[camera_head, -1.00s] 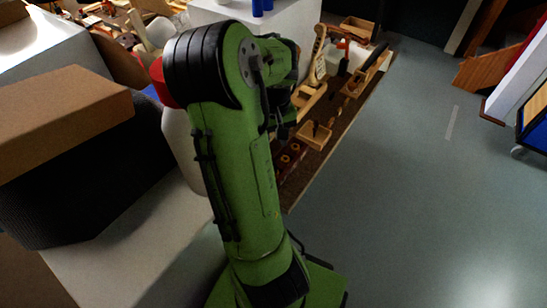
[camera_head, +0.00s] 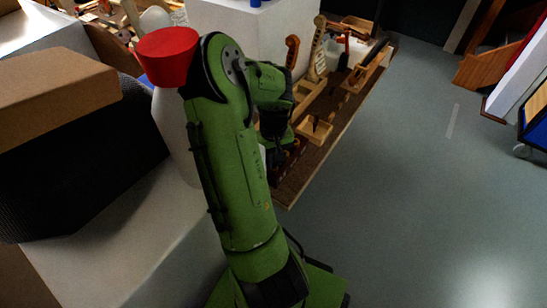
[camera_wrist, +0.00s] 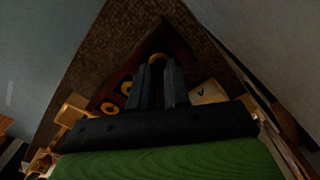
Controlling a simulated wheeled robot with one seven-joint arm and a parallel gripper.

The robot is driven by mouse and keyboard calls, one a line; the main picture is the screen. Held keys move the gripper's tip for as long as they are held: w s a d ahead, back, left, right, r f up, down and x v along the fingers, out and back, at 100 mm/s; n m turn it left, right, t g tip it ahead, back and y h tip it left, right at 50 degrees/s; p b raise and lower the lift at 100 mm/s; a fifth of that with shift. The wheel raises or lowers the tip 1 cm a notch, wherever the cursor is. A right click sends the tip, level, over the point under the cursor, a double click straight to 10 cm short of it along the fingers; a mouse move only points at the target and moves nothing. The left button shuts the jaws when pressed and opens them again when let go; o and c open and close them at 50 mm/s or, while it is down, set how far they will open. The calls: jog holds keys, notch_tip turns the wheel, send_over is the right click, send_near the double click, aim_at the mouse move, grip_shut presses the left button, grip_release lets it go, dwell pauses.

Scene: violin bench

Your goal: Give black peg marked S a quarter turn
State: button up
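My gripper (camera_wrist: 160,72) points at a dark red block (camera_wrist: 118,82) with several yellow rings in its top. No black peg marked S can be made out; the space between the fingers is dark. In the head view my gripper is low over the bench, largely dark and partly hidden by my green arm. The dark red block (camera_head: 291,160) is partly covered there too.
A small wooden box (camera_head: 314,131) stands beside the block. Violin scrolls (camera_head: 317,52) and wooden parts stand farther along the brown bench. A white container with a red lid (camera_head: 167,57) is close left of my arm. Open floor (camera_head: 430,190) lies right.

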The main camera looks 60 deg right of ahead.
grip_shut()
jog(key=m, duration=0.5)
jog(key=o, duration=0.6)
grip_release()
notch_tip(320, 180, up, 16)
jog(key=p, duration=0.5)
jog(key=shift+f, duration=0.15)
